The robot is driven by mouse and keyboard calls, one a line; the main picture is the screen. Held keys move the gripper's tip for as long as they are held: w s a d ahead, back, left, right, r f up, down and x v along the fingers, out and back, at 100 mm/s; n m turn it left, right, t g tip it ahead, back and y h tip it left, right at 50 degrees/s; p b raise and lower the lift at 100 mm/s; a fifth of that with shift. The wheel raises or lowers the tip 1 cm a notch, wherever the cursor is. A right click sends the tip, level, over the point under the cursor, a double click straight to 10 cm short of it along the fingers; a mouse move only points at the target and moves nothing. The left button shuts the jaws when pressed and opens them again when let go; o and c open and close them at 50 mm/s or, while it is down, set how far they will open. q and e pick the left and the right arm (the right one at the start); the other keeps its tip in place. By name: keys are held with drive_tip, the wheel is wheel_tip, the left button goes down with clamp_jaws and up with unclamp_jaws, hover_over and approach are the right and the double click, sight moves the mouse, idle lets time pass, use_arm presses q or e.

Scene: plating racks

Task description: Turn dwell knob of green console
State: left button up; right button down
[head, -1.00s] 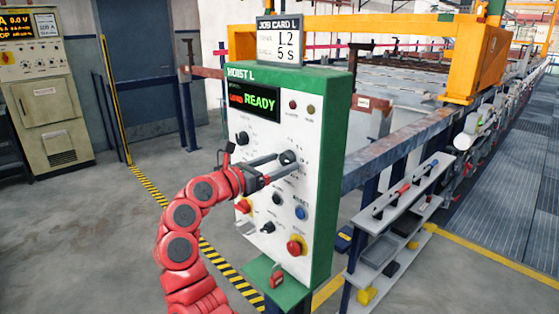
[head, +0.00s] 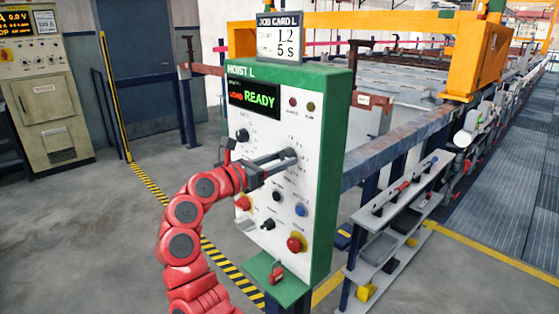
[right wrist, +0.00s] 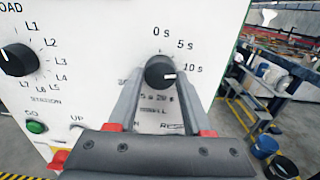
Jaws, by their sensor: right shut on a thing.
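The green console (head: 340,150), labelled HOIST L, has a white front panel. Its black dwell knob (right wrist: 160,71) is in the right wrist view, ringed by labels such as 0 s, 5 s and 10 s. The knob's white mark points right, near the 10 s label. My right gripper (head: 286,157) is shut on the knob, one finger on each side; the fingers largely hide it in the head view. The job card (head: 279,37) on top reads L2 and 5 s. The display (head: 254,98) shows READY in green. My left gripper is not in view.
A black station knob (right wrist: 18,59) is left of the dwell knob, above a green button (right wrist: 37,127). A blue button (head: 301,210) and red emergency knob (head: 295,243) sit lower on the panel. A grey shelf rack (head: 393,220) stands right of the console.

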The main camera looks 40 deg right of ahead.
drive_tip(key=n+p, duration=0.2)
drive_tip(key=shift+r+n, duration=0.2)
drive_tip(key=shift+n, duration=0.2)
drive_tip(key=shift+f+n+p, duration=0.1)
drive_tip(key=shift+n+p, duration=1.8)
drive_tip(key=shift+n, duration=0.5)
drive_tip(key=shift+c, duration=1.6)
unclamp_jaws()
drive_tip(key=shift+f, duration=0.1)
drive_tip(key=shift+a, duration=0.1)
